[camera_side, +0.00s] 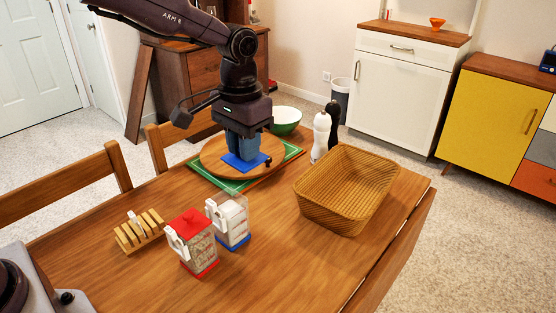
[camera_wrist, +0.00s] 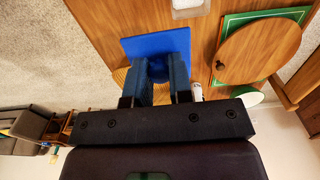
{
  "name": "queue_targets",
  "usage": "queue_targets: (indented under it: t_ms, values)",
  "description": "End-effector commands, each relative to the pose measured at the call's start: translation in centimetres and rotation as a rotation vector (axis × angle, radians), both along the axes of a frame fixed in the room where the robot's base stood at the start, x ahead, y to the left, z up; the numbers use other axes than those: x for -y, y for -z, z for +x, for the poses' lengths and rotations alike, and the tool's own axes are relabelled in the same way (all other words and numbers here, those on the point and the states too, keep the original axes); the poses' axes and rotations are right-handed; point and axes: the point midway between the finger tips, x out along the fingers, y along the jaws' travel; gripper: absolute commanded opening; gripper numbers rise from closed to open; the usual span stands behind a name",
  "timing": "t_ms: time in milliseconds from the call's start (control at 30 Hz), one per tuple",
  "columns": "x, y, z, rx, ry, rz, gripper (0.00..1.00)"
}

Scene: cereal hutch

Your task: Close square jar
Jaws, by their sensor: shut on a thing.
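My gripper (camera_side: 242,146) is shut on a flat square blue lid (camera_side: 246,163) and holds it in the air. The lid overlaps the round board in the side view. In the wrist view the lid (camera_wrist: 155,45) lies beyond the fingertips (camera_wrist: 160,72), apart from the board. A square clear jar with a blue base (camera_side: 233,228) stands upright on the table, open at the top, with pale contents and a white handle. Part of a pale jar (camera_wrist: 187,10) shows at the top of the wrist view. A similar jar with a red lid (camera_side: 192,240) stands closed beside it.
A wicker basket (camera_side: 335,215) stands right of the jars. A wooden rack (camera_side: 139,232) stands left. A round board (camera_side: 212,157) on a green mat, a green bowl (camera_side: 286,121), a white mill (camera_side: 320,137) and a black mill (camera_side: 334,122) are behind. The front table is clear.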

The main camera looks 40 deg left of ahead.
Motion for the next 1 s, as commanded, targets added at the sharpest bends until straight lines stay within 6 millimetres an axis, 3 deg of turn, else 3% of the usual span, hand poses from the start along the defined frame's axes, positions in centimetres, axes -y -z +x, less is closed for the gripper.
queue_targets:
  t_ms: [33, 233, 500, 1000]
  values:
    - [-1.4, -0.1, -0.2, 0.001, -0.005, -0.001, 0.01]
    - [-5.2, 0.0, -1.2, 0.001, 0.0, 0.0, 0.01]
    - [-5.0, 4.3, -1.1, -0.002, 0.006, 0.0, 0.01]
    - [-5.0, 8.0, -1.1, -0.002, 0.005, 0.0, 0.01]
